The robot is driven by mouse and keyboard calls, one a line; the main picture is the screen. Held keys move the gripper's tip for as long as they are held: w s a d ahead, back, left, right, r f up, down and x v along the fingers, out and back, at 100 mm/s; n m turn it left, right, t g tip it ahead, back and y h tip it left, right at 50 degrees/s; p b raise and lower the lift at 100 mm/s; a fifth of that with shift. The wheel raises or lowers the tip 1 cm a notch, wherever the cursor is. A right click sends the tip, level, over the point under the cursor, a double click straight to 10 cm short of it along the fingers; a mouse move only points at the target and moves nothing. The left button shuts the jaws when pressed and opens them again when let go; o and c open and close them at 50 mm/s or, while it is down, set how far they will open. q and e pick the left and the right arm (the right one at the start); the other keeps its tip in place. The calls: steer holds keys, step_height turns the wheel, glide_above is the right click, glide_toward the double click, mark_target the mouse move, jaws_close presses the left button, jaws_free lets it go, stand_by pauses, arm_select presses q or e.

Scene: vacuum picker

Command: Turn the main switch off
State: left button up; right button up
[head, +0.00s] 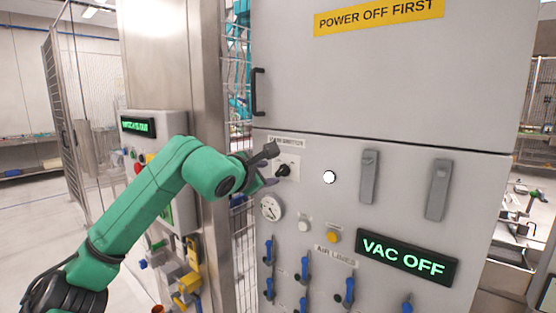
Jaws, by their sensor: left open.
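The main switch (283,170) is a small black rotary knob on a pale plate, on the grey cabinet front (400,110). A small label above it is too blurred to read surely. My left gripper (271,167) is open just left of the knob, one finger above and one below its level. I cannot tell whether the fingers touch it. The gripper partly covers the left side of the switch plate. My right gripper is not in view.
A round gauge (271,208) sits below the switch. A white round button (329,177), grey handles (368,178) and blue valves (305,270) are on the panel. A display (407,257) reads "VAC OFF". A metal post (206,90) stands left of the cabinet.

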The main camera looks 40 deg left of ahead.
mark_target(280, 172)
arm_select(q)
steer(key=p+x, duration=0.1)
steer(key=x, duration=0.1)
steer(key=p+x, duration=0.3)
steer(key=x, duration=0.1)
steer(key=shift+w+a+r+p, duration=0.1)
steer(key=shift+w+r+p, duration=0.1)
steer(key=shift+w+p, duration=0.2)
steer(key=shift+w+f, duration=0.25)
steer(key=shift+f, duration=0.1)
steer(key=shift+s, duration=0.1)
jaws_close()
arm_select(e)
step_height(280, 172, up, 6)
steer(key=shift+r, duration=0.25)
